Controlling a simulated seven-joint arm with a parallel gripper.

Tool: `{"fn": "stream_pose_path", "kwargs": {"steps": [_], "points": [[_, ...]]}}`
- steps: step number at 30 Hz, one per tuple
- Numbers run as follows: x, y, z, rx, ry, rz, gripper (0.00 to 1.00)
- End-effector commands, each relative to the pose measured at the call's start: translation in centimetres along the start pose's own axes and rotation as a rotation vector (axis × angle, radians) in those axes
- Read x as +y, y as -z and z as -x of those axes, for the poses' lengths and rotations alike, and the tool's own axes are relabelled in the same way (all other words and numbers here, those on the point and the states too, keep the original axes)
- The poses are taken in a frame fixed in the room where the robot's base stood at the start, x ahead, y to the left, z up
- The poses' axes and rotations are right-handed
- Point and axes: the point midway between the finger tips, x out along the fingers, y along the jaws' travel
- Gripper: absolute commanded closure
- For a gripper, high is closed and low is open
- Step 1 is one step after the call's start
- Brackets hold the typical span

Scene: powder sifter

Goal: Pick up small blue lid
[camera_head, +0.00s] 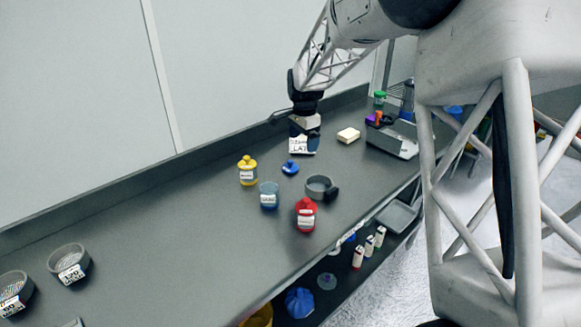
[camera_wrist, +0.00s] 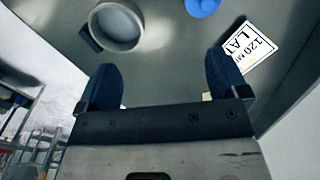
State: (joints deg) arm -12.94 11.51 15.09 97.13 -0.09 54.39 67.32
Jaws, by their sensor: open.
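The small blue lid (camera_head: 290,167) lies on the grey counter, right of the yellow jar and behind the blue cup. In the wrist view the lid (camera_wrist: 203,6) is cut off by the top edge, beyond my fingertips. My gripper (camera_head: 304,134) is above the counter, a little behind and right of the lid in the head view. In the wrist view my gripper (camera_wrist: 163,75) has its two blue fingers wide apart, with nothing between them. The blue cup (camera_head: 269,198) has a white label and no lid on it.
A grey sieve (camera_head: 320,188), also in the wrist view (camera_wrist: 117,27), stands near the lid. A yellow jar (camera_head: 247,172) and a red jar (camera_head: 306,214) are close by. A white printed label (camera_wrist: 250,52) is by my right finger. The left-middle counter is clear.

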Motion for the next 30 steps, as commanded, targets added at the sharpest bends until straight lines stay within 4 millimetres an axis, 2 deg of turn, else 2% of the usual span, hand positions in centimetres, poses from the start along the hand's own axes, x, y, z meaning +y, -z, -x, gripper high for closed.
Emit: {"fn": "stream_pose_path", "kwargs": {"steps": [1, 6, 12, 17, 30], "points": [[-1.2, -0.1, -1.1, -0.003, -0.007, -0.017, 0.07], [-4.7, -0.2, -4.1, -0.008, -0.020, -0.085, 0.07], [-7.2, -0.4, -6.2, -0.011, -0.028, -0.136, 0.07], [-7.8, -0.5, -6.8, -0.012, -0.031, -0.151, 0.07], [-7.7, -0.5, -7.5, -0.012, -0.032, -0.151, 0.07]]}}
